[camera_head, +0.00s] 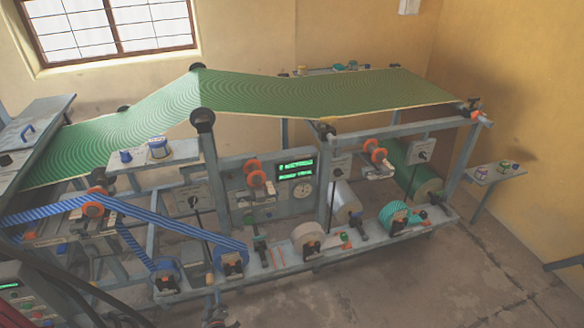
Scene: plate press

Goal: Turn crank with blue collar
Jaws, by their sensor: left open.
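The long machine frame (160,225) fills the middle of the head view. Several crank-like parts with small coloured pieces sit along its lower rail, including one with a red end (346,241) and a dark one (362,232). I cannot tell which crank carries a blue collar; they are too small. My right gripper is not in view.
A green patterned web (290,92) runs over the top. A blue-striped web (120,205) crosses the left side. Rolls, including a cream one (307,239) and a teal one (393,217), line the lower rail. The floor (410,285) in front right is clear.

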